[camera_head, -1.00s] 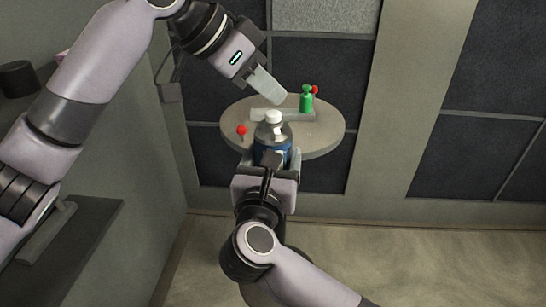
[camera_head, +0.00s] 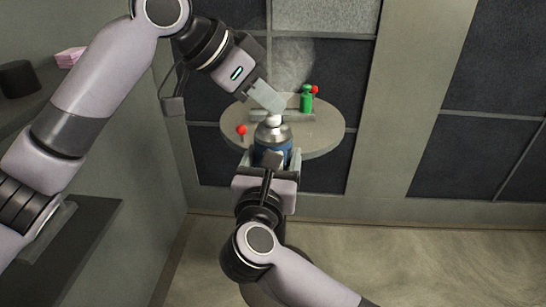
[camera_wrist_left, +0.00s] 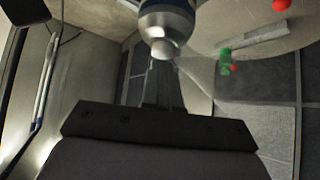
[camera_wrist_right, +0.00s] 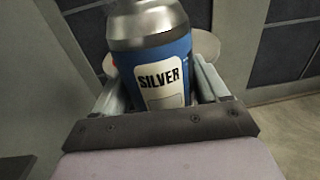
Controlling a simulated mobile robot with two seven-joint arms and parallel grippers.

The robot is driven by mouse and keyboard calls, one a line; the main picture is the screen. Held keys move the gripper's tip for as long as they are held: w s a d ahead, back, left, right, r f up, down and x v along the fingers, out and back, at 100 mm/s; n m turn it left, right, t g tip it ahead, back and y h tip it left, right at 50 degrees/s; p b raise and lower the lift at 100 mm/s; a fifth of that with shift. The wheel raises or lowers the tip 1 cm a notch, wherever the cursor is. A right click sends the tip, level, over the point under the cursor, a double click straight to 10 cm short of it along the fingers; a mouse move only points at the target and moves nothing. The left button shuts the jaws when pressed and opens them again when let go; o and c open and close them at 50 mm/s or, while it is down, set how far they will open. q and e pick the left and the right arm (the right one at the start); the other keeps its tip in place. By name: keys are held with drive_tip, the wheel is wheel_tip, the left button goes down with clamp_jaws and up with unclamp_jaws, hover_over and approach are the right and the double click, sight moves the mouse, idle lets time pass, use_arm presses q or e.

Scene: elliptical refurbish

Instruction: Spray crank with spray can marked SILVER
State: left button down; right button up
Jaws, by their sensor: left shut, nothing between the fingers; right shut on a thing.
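The spray can (camera_head: 273,134) is upright, blue with a silver top. Its label reads SILVER in the right wrist view (camera_wrist_right: 163,83). My right gripper (camera_head: 272,158) is shut around its body. My left gripper (camera_head: 277,104) is shut and empty, its tips at the can's nozzle; the exact contact is hidden. Pale mist (camera_head: 293,62) shows behind the table, and a faint cone spreads from the nozzle in the left wrist view. A grey bar (camera_head: 290,116), seemingly the crank, lies on the round table beyond the can. A green piece (camera_head: 306,99) stands at its right end.
The round table (camera_head: 325,133) also carries a red knob (camera_head: 241,130) at left and another red knob (camera_head: 315,89) by the green piece. Dark wall panels stand behind. Floor at right is clear.

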use_arm(q)
drive_tip(key=shift+f, duration=0.2)
use_arm(e)
drive_tip(key=shift+r, duration=0.35)
use_arm(q)
drive_tip(key=shift+r, duration=2.6)
use_arm(e)
drive_tip(key=shift+f, duration=0.15)
use_arm(q)
drive_tip(key=v, duration=1.2)
